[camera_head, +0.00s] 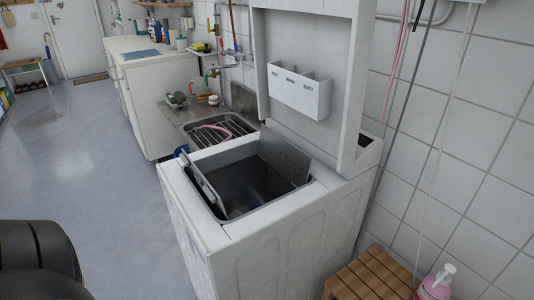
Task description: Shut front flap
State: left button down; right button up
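The white top-loading washing machine (290,235) stands in the middle with its lid (330,60) raised upright at the back. Its drum opening (245,188) is uncovered and dark inside. Two grey metal drum flaps stand open. The front flap (203,187) tilts up along the left edge of the opening, seen nearly edge-on. The rear flap (285,160), perforated, stands up on the side toward the lid. Neither gripper shows. Only dark rounded parts of my arm are at the lower left, well apart from the machine.
A sink with a drainer (215,130) and a white counter (150,90) stand behind the machine. A wooden slatted stool (370,275) and a pink pump bottle (437,283) are close on the right, by the tiled wall. The floor (110,190) at left is clear.

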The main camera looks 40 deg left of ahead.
aim_at(215, 198)
jog(key=z, duration=0.45)
jog(key=k, duration=0.8)
jog(key=u, duration=1.3)
jog(key=i, duration=0.3)
